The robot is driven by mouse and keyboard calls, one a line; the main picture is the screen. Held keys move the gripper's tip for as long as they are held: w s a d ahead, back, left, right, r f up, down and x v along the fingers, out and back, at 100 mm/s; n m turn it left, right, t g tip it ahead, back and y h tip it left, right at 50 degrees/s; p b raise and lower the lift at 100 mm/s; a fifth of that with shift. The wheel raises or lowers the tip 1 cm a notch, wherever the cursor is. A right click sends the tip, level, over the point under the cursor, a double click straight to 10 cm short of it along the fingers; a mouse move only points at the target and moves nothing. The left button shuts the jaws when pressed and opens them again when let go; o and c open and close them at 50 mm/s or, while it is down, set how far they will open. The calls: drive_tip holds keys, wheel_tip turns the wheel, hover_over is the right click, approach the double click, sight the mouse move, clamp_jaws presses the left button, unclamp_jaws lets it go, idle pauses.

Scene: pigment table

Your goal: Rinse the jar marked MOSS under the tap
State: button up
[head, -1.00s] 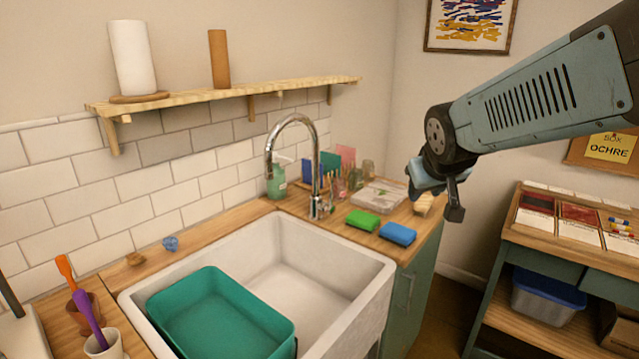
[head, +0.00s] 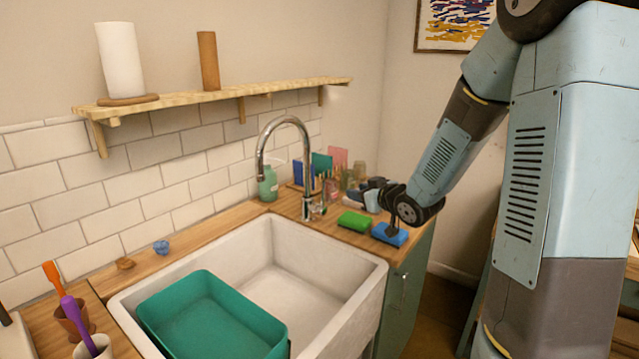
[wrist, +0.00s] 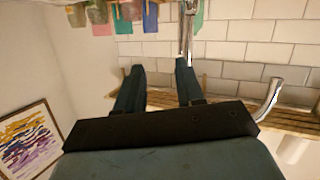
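The chrome tap (head: 307,170) arches over the white sink (head: 345,300); no water shows from its spout. It also shows in the wrist view (wrist: 188,40), which is upside down. Small glass jars (head: 358,172) stand at the back of the counter, too small for me to read any label, so I cannot tell which is marked MOSS. My gripper (head: 370,190) is low over the counter, right of the tap and near the sponges, partly hiding what is behind it. In the wrist view its two fingers (wrist: 158,68) are apart with nothing between them.
A green tub (head: 205,320) sits in the sink's left part. Green (head: 356,221) and blue (head: 390,235) sponges lie on the counter. A wooden shelf (head: 215,97) runs above. Cups with brushes (head: 92,345) stand at lower left.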

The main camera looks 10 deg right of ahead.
drive_tip(key=w+a+y, duration=0.1)
drive_tip(key=w+a, duration=0.2)
drive_tip(key=w, duration=0.1)
drive_tip(key=w+a+f+y, duration=0.1)
drive_tip(key=w+a+y, duration=0.1)
drive_tip(key=w+a, duration=0.1)
drive_tip(key=w+a+y, duration=0.1)
drive_tip(key=w+a, duration=0.2)
drive_tip(key=w, duration=0.1)
drive_tip(key=shift+w+a+f+t, duration=0.3)
drive_tip(key=shift+w+a+t, duration=0.05)
drive_tip(key=shift+a+t, duration=0.05)
idle(0.3)
clamp_jaws()
idle(0.5)
